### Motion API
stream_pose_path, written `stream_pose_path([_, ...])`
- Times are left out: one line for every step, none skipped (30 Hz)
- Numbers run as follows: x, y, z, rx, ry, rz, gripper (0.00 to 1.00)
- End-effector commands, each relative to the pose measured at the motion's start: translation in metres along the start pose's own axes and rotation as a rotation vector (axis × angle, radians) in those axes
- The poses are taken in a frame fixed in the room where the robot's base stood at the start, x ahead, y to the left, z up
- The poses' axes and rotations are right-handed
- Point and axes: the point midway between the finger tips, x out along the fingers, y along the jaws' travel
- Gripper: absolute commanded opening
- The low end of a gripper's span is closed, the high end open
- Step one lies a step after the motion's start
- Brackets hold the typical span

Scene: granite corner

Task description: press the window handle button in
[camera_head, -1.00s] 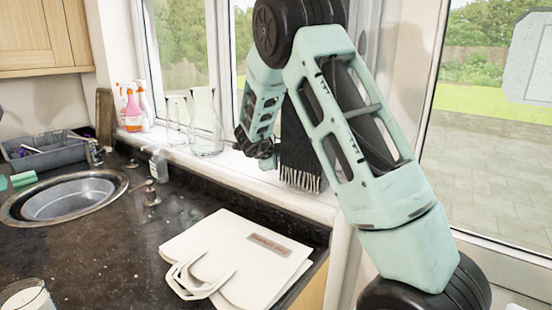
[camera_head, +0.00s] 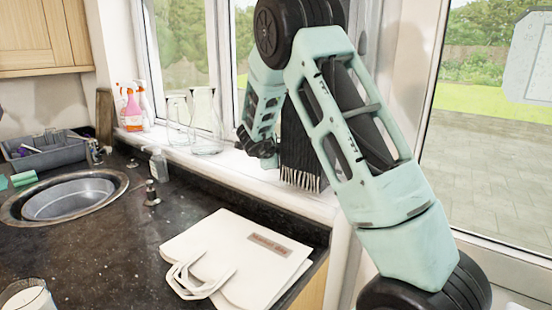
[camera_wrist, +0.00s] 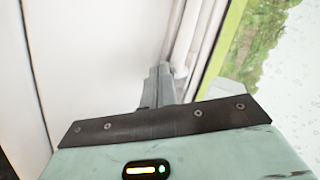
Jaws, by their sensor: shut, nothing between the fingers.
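The window handle and its button cannot be made out in either view. The white window frame (camera_head: 228,60) stands behind the sill in the head view, partly covered by my arm. In the wrist view, the pale window frame (camera_wrist: 196,40) runs up just beyond and right of my gripper (camera_wrist: 158,72). My gripper's grey fingers are together and empty, pointing towards the frame. I cannot tell whether the tips touch anything.
Glass bottles (camera_head: 205,125) and spray bottles (camera_head: 132,108) stand on the sill (camera_head: 235,168). A dark fringed cloth (camera_head: 298,160) hangs beside my arm. A white bag (camera_head: 225,250) lies on the dark counter, right of the sink (camera_head: 68,200).

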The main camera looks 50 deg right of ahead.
Motion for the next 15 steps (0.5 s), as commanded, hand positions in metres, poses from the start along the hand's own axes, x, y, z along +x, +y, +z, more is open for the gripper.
stream_pose_path([0.0, 0.0, -0.001, 0.001, 0.002, 0.0, 0.0])
stream_pose_path([-0.001, 0.0, 0.0, 0.001, 0.001, 0.0, 0.0])
stream_pose_path([-0.001, 0.001, 0.0, 0.001, 0.001, 0.0, 0.0])
stream_pose_path([-0.002, 0.001, 0.001, 0.001, 0.001, 0.0, 0.0])
stream_pose_path([-0.003, 0.001, 0.001, 0.001, 0.001, 0.0, 0.0])
stream_pose_path([-0.005, 0.002, 0.002, 0.001, 0.001, 0.0, 0.0])
stream_pose_path([-0.006, 0.003, 0.002, 0.001, 0.001, 0.0, 0.0])
stream_pose_path([-0.007, 0.004, 0.003, 0.001, 0.001, 0.0, 0.0])
stream_pose_path([-0.009, 0.005, 0.004, 0.001, 0.001, 0.0, 0.0])
stream_pose_path([-0.011, 0.005, 0.005, 0.001, 0.001, 0.0, 0.0])
stream_pose_path([-0.012, 0.006, 0.006, 0.0, 0.001, 0.0, 0.0])
stream_pose_path([-0.014, 0.007, 0.007, 0.0, 0.0, 0.0, 0.0])
stream_pose_path([-0.015, 0.008, 0.007, 0.0, 0.0, 0.0, 0.0])
stream_pose_path([-0.016, 0.008, 0.008, 0.0, 0.0, 0.0, 0.0])
stream_pose_path([-0.017, 0.009, 0.008, 0.0, 0.0, 0.0, 0.0])
